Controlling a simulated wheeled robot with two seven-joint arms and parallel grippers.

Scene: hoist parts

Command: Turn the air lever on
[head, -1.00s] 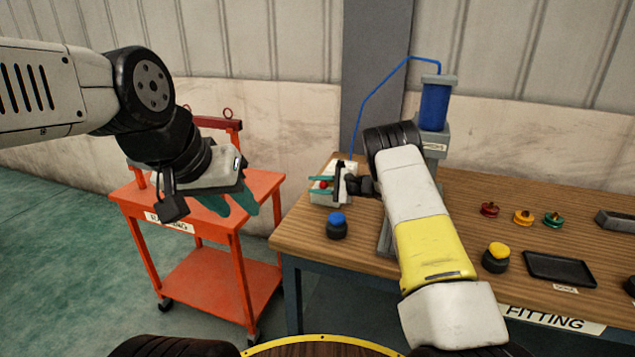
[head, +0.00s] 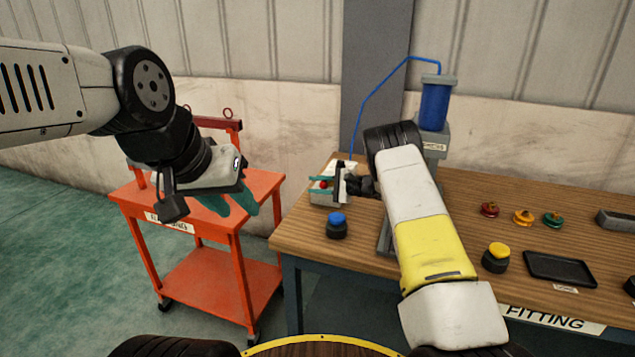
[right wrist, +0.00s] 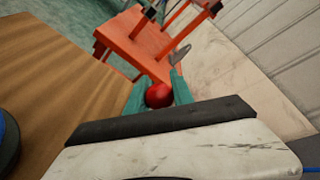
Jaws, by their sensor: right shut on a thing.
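The air lever has a red ball knob (head: 324,184), which sits by a pale valve box (head: 343,166) at the back left of the wooden bench. A blue hose rises from the box. My right gripper (head: 322,184) is shut on the red knob, with a teal finger on each side. In the right wrist view the red knob (right wrist: 159,95) lies between the teal fingers (right wrist: 158,92); the lever's stem is hidden. My left gripper (head: 230,204) hangs in front of the orange cart, its teal fingers apart and nothing seen between them.
A blue-topped black button (head: 337,226) stands on the bench (head: 300,240) near the right gripper. A press with a blue cylinder (head: 435,105) stands behind my right arm. Several coloured pulleys, a yellow-topped button (head: 497,257) and a black tray (head: 560,268) lie right. The orange cart (head: 215,275) stands left.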

